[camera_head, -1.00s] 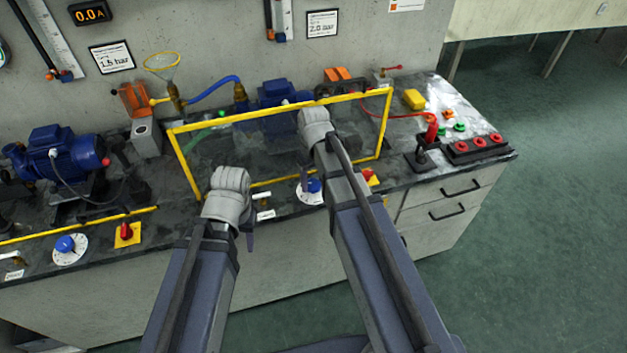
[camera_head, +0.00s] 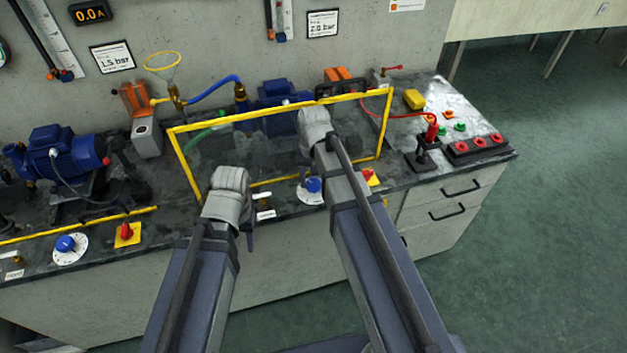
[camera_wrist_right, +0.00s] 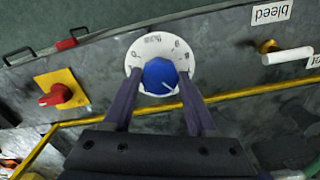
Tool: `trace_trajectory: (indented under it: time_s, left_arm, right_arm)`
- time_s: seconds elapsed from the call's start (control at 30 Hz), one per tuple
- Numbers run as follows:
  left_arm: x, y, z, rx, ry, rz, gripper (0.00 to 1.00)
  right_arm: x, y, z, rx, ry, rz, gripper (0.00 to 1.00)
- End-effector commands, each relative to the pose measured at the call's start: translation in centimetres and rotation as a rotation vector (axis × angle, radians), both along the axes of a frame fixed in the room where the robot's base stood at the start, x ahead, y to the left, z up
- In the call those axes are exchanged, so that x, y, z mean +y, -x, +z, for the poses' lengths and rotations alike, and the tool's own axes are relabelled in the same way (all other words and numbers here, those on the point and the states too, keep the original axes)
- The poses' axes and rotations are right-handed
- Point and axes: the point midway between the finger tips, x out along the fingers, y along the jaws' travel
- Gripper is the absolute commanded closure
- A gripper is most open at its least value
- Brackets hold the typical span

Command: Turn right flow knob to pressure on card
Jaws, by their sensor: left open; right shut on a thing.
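The right flow knob (camera_head: 313,187) is blue on a white dial (camera_head: 304,196) at the bench's front edge, partly hidden by my right arm. In the right wrist view, the fingers of my right gripper (camera_wrist_right: 160,76) are shut on the blue knob (camera_wrist_right: 159,77), one on each side. Its white pointer line slants to the lower right; the dial marks are hard to read. The right card (camera_head: 322,24) on the wall reads 2.0 bar. My left gripper (camera_head: 249,241) is open and empty before the bench front, left of the knob; its fingers are mostly hidden.
A yellow-framed clear guard (camera_head: 278,110) stands behind the knob. A red switch on a yellow plate (camera_wrist_right: 59,92) and a white-handled bleed valve (camera_wrist_right: 287,56) flank the dial. A second blue knob (camera_head: 65,244) and blue pump (camera_head: 58,155) are at left. The floor at right is clear.

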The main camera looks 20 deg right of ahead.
Motion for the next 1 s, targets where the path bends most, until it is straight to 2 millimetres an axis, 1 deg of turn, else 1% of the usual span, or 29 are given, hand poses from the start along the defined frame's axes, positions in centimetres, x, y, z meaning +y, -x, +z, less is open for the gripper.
trace_trajectory:
  time_s: [0.4,0.43,0.67,1.0]
  left_arm:
    - [0.00,0.00,-0.01,0.000,0.000,0.000,0.50]
    - [0.00,0.00,-0.01,0.000,0.000,0.000,0.50]
    - [0.00,0.00,0.00,0.000,0.000,0.000,0.50]
    - [0.00,0.00,0.20,0.000,0.000,0.000,0.50]
  right_arm:
    - [0.01,0.02,-0.01,0.000,0.000,-0.004,0.98]
    - [0.01,0.02,-0.01,0.000,0.000,-0.004,0.39]
    - [0.00,0.01,-0.01,0.000,0.000,-0.004,0.13]
    - [0.00,0.00,0.21,0.000,0.000,-0.003,0.12]
